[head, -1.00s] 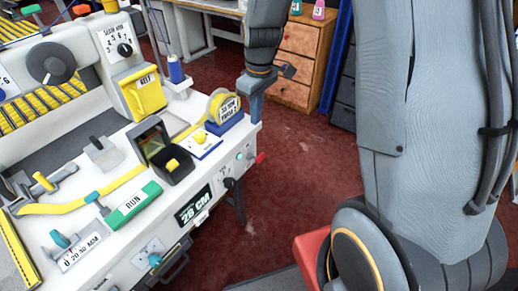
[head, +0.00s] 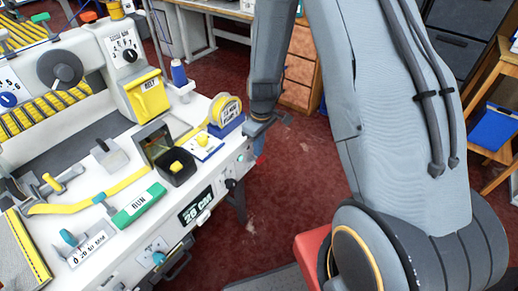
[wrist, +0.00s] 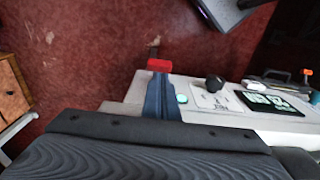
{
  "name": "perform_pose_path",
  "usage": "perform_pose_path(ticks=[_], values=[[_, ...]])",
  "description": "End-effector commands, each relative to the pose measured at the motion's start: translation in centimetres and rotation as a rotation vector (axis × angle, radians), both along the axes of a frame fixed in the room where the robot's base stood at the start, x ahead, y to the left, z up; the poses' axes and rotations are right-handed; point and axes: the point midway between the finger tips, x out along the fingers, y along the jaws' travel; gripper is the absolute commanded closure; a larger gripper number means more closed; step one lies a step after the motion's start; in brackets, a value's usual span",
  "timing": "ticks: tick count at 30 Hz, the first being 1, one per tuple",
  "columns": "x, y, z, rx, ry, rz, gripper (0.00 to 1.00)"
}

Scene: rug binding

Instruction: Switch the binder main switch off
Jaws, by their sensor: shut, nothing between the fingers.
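A red handle (wrist: 159,64), which may be the main switch, sticks out from the binder's front panel near its right corner. A glowing green lamp (wrist: 182,99) is beside it, and it also shows in the head view (head: 240,158). My gripper (wrist: 161,76) is shut, its blue fingers pointing at the red handle and overlapping it in the wrist view; I cannot tell if they touch. A black knob (head: 230,184) on a labelled plate is further along the panel.
The binder table (head: 225,112) carries a yellow tape roll (head: 226,110), a black box (head: 175,165) and a green RUN block (head: 138,206). A display (head: 196,206) is on its front. The red floor (head: 290,190) right of the table is clear. A wooden drawer unit (head: 301,70) stands behind.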

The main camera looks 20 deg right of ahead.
Motion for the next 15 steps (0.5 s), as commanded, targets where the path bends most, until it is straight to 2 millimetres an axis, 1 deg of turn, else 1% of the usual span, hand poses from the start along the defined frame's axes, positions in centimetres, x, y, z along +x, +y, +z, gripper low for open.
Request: perform_pose_path(ticks=[5,13,14,15], values=[[-0.40,-0.28,-0.82,-0.001,0.001,0.001,1.00],[-0.40,-0.31,-0.91,-0.001,-0.001,0.001,1.00],[-0.41,0.18,-0.91,-0.001,-0.001,0.003,1.00],[-0.40,-0.07,-0.91,-0.001,-0.001,0.001,1.00]])
